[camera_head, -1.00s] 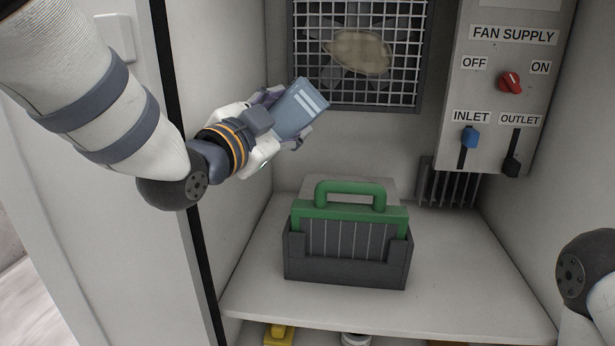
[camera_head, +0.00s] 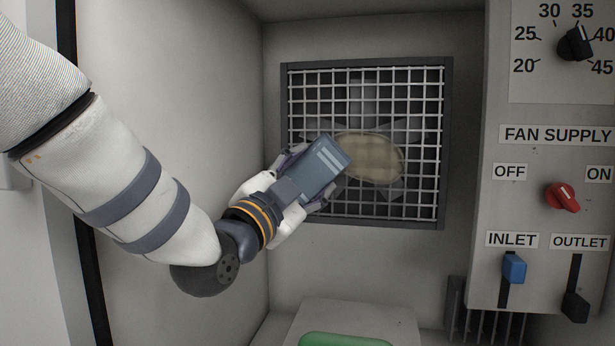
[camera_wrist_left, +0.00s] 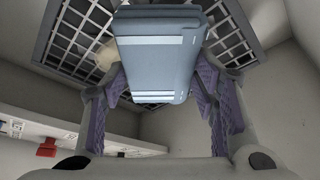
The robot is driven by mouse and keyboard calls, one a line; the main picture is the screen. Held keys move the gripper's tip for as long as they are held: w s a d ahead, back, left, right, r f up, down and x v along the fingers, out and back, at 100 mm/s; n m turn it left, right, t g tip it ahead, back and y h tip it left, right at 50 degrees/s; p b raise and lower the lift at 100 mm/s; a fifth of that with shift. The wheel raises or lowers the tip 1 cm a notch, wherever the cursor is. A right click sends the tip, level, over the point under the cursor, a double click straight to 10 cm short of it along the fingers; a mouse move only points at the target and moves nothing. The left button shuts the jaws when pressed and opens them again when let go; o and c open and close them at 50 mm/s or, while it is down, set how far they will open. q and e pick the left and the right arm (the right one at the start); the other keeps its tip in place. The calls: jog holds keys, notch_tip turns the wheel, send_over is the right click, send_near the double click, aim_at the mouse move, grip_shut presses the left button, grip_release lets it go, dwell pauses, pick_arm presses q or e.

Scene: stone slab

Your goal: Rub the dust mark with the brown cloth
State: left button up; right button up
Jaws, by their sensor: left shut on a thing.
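My left gripper (camera_head: 306,181) is shut on a blue-grey block-shaped thing (camera_head: 331,160) with pale stripes. No brown cloth shows in either view. In the left wrist view, the held thing (camera_wrist_left: 158,55) sits between the purple-lined fingers (camera_wrist_left: 160,100). The tan dust mark (camera_head: 372,158) is an oval patch at the grille (camera_head: 446,150) on the back wall. In the head view the held thing overlaps the patch's left edge; I cannot tell whether they touch. A bit of tan patch (camera_wrist_left: 107,54) shows beside the held thing in the wrist view. My right gripper is out of view.
A control panel (camera_head: 530,215) stands right of the grille, with a black dial (camera_head: 575,44), a red knob (camera_head: 562,197), a blue inlet slider (camera_head: 514,267) and a black outlet slider (camera_head: 575,306). A green handle (camera_head: 345,340) shows below. The wall under the grille is clear.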

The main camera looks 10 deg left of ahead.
pick_arm(q)
jog(key=shift+w, duration=0.3)
jog(key=shift+w+a+r, duration=0.1)
jog(key=shift+w+r, duration=0.1)
jog(key=shift+w, duration=0.25)
jog(key=w, duration=0.4)
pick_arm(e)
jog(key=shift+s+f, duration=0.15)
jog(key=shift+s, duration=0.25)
pick_arm(q)
jog(key=shift+w+b, duration=0.45)
jog(key=shift+w, duration=0.5)
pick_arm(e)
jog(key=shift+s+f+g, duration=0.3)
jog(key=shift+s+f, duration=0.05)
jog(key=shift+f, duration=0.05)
